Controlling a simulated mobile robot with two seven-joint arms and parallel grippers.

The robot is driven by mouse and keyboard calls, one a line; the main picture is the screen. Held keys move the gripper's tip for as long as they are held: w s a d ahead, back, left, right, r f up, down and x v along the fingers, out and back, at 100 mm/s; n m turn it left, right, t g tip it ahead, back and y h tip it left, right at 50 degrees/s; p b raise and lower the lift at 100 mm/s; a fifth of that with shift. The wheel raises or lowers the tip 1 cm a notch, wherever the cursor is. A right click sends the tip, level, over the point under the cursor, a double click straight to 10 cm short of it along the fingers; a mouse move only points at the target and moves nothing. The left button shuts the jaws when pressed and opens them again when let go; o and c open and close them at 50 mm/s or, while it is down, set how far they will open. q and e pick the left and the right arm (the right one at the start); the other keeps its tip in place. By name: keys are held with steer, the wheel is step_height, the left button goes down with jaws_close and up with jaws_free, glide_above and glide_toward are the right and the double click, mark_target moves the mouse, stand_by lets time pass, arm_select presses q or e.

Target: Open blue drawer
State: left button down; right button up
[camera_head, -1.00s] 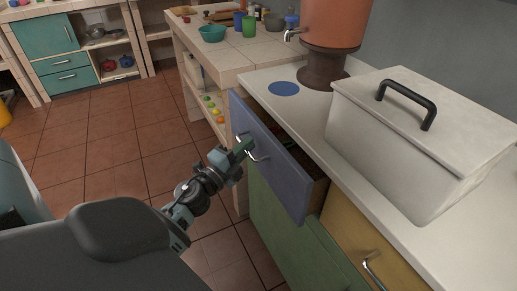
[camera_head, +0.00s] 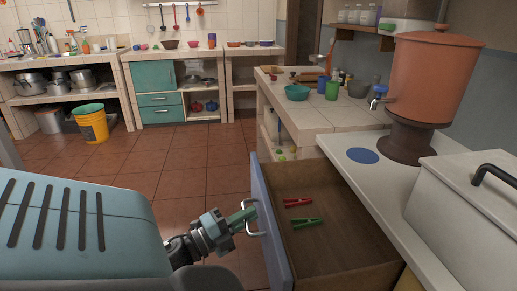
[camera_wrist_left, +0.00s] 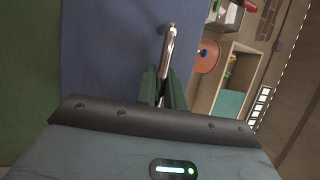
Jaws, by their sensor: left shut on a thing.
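The blue drawer (camera_head: 268,223) is pulled well out from under the white counter. Its wooden inside shows a red clothespin (camera_head: 298,202) and a green clothespin (camera_head: 307,223). A silver handle (camera_head: 252,219) is on its blue front. My left gripper (camera_head: 246,217) is shut on this handle. In the left wrist view, the green fingers (camera_wrist_left: 160,88) close around the metal handle (camera_wrist_left: 167,50), with the blue drawer front (camera_wrist_left: 110,50) behind. My right gripper is not in view.
A terracotta water dispenser (camera_head: 432,80), a blue disc (camera_head: 363,155) and a white lidded box (camera_head: 470,215) stand on the white counter (camera_head: 345,150). A tiled counter (camera_head: 300,118) with bowls and cups lies beyond. The floor (camera_head: 150,175) left of the drawer is clear.

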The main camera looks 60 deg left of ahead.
arm_select(q)
steer(key=shift+s, duration=0.15)
steer(key=c, duration=1.5)
jaws_free()
steer(key=shift+s, duration=0.1)
steer(key=s+f, duration=0.1)
steer(key=s, duration=0.6)
steer(key=shift+s+f+b, duration=0.15)
steer(key=shift+s+b, duration=0.1)
steer(key=shift+b, duration=0.15)
